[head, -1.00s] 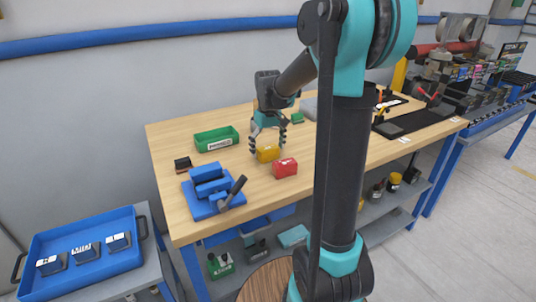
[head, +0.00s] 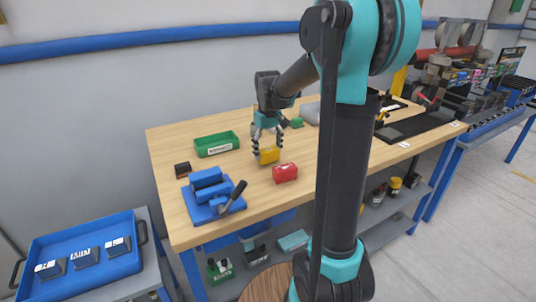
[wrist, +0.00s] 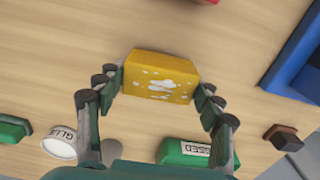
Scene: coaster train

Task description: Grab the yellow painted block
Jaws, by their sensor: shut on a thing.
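The yellow painted block (head: 269,155) is between the fingers of my gripper (head: 268,150) over the wooden workbench. In the wrist view the yellow block (wrist: 161,77) has white speckles on its face, and a finger of my gripper (wrist: 160,84) presses on each side of it. My gripper is shut on the block. I cannot tell whether the block's underside touches the bench top.
A red block (head: 285,173) lies close to the right of the yellow one. A blue vise-like fixture (head: 212,196) with a dark handle stands front left. A green bin (head: 216,144) and a small dark block (head: 183,170) are to the left. Bare wood surrounds them.

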